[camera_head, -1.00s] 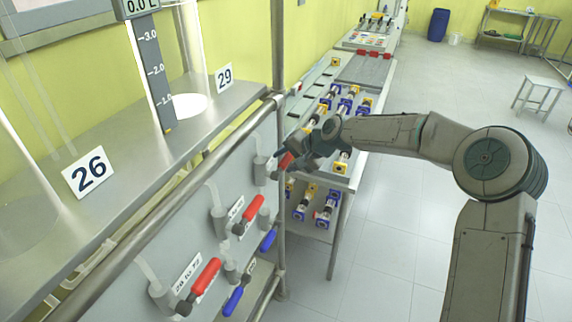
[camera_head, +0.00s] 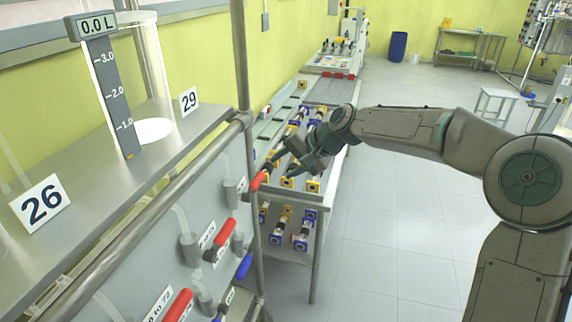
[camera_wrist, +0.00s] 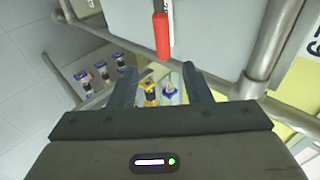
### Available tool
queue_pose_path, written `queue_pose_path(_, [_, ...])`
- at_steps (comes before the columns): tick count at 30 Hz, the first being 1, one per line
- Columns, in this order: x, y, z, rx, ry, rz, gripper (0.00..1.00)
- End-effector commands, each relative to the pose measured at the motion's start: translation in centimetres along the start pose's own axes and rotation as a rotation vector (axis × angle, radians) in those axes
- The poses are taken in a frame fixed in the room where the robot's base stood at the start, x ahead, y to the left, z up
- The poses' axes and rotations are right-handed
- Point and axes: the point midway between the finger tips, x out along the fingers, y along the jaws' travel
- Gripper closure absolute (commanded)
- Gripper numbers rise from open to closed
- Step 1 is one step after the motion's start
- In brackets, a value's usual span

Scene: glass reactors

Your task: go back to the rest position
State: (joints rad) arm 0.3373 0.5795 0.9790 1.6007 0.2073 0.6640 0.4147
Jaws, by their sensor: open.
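My gripper (camera_head: 280,169) is open at the end of my outstretched arm, in front of the valve panel (camera_head: 217,185). It also shows in the wrist view (camera_wrist: 160,88), with two dark fingers spread apart and nothing between them. A red valve handle (camera_wrist: 161,36) lies ahead of the fingers in the wrist view, apart from them. The same handle appears close to the gripper in the head view (camera_head: 258,181). Whether a fingertip touches it there is hard to tell.
More red and blue handles (camera_head: 243,267) sit lower on the panel. A steel post (camera_head: 243,60) and rail (camera_head: 165,195) border it. A table (camera_head: 325,165) with several valve parts stands behind the gripper. A stool (camera_head: 497,98) stands farther off. The floor (camera_head: 390,240) at right is clear.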

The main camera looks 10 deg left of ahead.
Motion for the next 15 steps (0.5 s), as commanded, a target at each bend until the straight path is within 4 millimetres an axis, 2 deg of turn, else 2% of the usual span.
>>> queue_pose_path(4, [-0.1,0.6,0.6,-0.022,0.003,0.034,0.56])
queue_pose_path(8, [-0.9,2.6,2.3,-0.086,0.017,0.142,0.56])
queue_pose_path(11, [-2.5,5.0,3.9,-0.144,0.032,0.257,0.56])
queue_pose_path(15, [-5.6,8.5,6.0,-0.208,0.057,0.408,0.56])
